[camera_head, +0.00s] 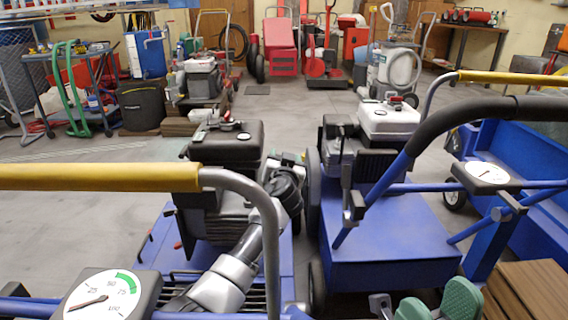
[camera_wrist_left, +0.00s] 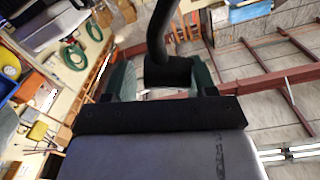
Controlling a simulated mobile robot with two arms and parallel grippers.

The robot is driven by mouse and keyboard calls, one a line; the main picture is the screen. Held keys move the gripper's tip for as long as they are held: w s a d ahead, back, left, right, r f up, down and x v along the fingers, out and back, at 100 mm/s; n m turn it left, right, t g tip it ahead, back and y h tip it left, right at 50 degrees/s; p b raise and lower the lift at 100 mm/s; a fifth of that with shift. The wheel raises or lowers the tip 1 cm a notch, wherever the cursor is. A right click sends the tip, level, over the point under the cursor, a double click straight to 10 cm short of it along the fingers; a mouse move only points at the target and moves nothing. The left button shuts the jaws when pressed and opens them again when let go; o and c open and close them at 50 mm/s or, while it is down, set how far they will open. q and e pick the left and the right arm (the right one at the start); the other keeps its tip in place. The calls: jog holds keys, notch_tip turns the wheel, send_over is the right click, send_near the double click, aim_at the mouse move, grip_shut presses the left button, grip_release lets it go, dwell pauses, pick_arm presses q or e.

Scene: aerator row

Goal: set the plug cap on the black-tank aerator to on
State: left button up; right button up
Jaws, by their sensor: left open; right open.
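The black-tank aerator (camera_head: 225,148) stands left of centre in the head view, with a black tank on top and a dark finned engine below. My left arm reaches up to its right side. My left gripper (camera_head: 289,160) is small and partly hidden there, beside the engine. In the left wrist view its green fingers (camera_wrist_left: 165,80) stand apart on both sides of a dark block with a thick black cable (camera_wrist_left: 168,70). This may be the plug cap; I cannot tell whether the fingers touch it. My right gripper (camera_head: 437,306) is open and empty at the bottom edge, green pads apart.
A blue aerator with a white tank (camera_head: 390,118) stands close on the right. A yellow-sleeved handle (camera_head: 100,177) crosses the near left, with a gauge (camera_head: 100,297) below. Another gauge (camera_head: 487,173) and wooden slats (camera_head: 528,292) are at right. Open floor lies behind.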

pick_arm(q)
jog(key=shift+w+b, duration=0.55)
jog(key=shift+w, duration=0.5)
jog(key=shift+c, duration=0.4)
grip_shut()
